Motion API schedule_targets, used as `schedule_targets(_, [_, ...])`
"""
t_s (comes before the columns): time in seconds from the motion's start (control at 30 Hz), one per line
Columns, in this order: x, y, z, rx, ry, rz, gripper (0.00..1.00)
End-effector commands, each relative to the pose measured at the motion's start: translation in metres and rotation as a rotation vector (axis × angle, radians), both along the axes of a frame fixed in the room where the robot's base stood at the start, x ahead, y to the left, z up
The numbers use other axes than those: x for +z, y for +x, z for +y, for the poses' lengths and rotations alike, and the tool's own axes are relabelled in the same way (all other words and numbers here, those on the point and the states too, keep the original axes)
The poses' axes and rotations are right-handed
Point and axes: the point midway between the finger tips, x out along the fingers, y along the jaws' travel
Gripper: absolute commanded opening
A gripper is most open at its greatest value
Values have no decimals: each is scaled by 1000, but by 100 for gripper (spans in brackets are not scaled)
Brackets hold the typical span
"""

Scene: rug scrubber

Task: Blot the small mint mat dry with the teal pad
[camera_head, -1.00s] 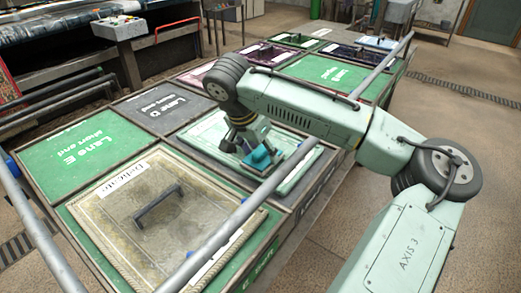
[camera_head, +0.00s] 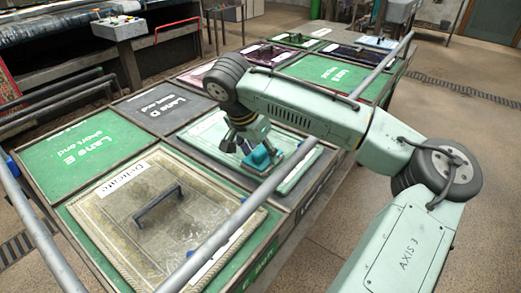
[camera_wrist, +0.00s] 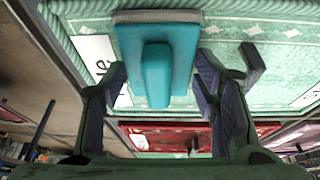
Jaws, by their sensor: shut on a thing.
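The small mint mat (camera_head: 297,178) lies in a dark-framed bay in the middle of the table, partly hidden by my arm and a grey rail. It also fills the top of the wrist view (camera_wrist: 270,75), with a pale patterned face and a ribbed edge. My gripper (camera_head: 248,148) is over the mat, shut on the teal pad (camera_head: 262,157). In the wrist view the pad's raised grip (camera_wrist: 157,75) is between my fingers (camera_wrist: 160,82), and its grey layer faces the mat. I cannot tell whether the pad touches the mat.
A worn beige mat labelled Delicate (camera_head: 120,220), with a black handle (camera_head: 158,203), lies in the near bay. A grey rail (camera_head: 235,220) crosses in front. Green Lane E (camera_head: 75,155) and dark Lane D (camera_head: 165,105) panels lie at the left. A red mat (camera_wrist: 175,138) shows in the wrist view.

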Motion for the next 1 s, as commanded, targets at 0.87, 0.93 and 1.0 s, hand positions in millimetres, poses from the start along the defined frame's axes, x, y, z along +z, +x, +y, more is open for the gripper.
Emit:
schedule_targets(0.87, [45, 0, 0, 1, 0, 1, 8])
schedule_targets(0.93, [45, 0, 0, 1, 0, 1, 8])
schedule_targets(1.0, [45, 0, 0, 0, 1, 1, 8])
